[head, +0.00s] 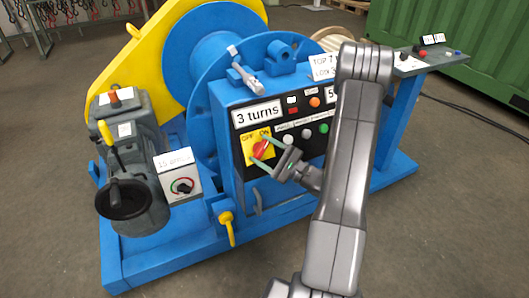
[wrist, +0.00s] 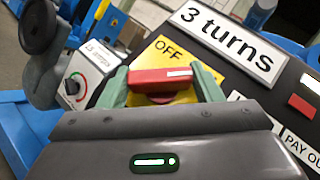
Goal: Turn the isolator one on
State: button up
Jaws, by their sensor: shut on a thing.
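The isolator is a red rotary handle (head: 260,149) on a yellow plate (head: 248,158) marked OFF and ON, at the left of the black panel. In the wrist view the red handle (wrist: 160,77) lies crosswise between my two green fingers, with a white mark at its right end. My gripper (head: 262,152) is shut on the handle. The OFF label shows above it in the wrist view; the ON label is hidden there but shows in the head view. The lower part of the plate is hidden behind my gripper.
A "3 turns" label (head: 258,112) sits just above the isolator. Several buttons (head: 306,133) are to its right. A white box with a dial (head: 181,186) and a grey motor with a black handwheel (head: 125,199) stand to the left. A yellow-handled pin (head: 227,226) is below.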

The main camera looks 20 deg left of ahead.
jog(key=o, duration=1)
jog(key=v, duration=1.4)
jog(key=shift+a, duration=0.1)
jog(key=x, duration=1.4)
jog(key=shift+d, duration=0.2)
